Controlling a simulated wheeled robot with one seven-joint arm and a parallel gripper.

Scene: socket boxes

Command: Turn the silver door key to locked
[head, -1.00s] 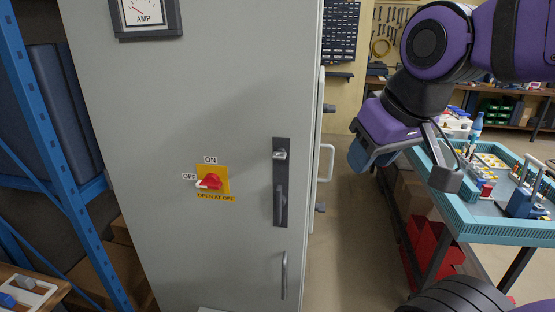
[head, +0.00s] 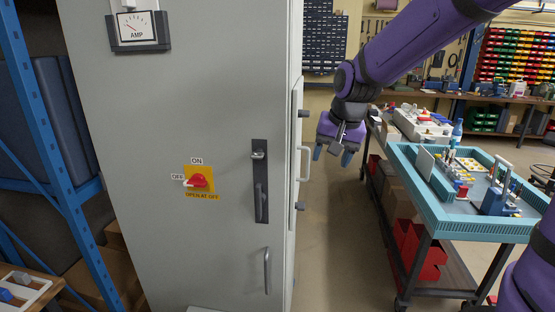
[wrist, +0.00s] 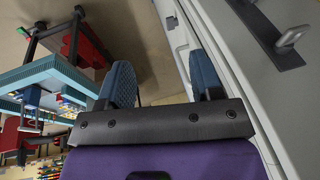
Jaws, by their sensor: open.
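The silver door key (head: 259,155) sits at the top of a dark lock plate (head: 260,181) on the front of the grey cabinet. A silver piece on a dark plate, likely the key (wrist: 291,38), shows at the upper right of the wrist view. My gripper (head: 332,155) is open and empty, right of the cabinet in the head view, with its blue fingers pointing down. It is apart from the key. Both fingers (wrist: 163,83) show in the wrist view with nothing between them.
The cabinet front (head: 215,100) carries a red switch on a yellow plate (head: 199,180), a meter (head: 137,27) and a lower pull handle (head: 267,270). A side handle (head: 304,163) juts toward my gripper. A teal-edged workbench (head: 430,190) stands right; floor shows between.

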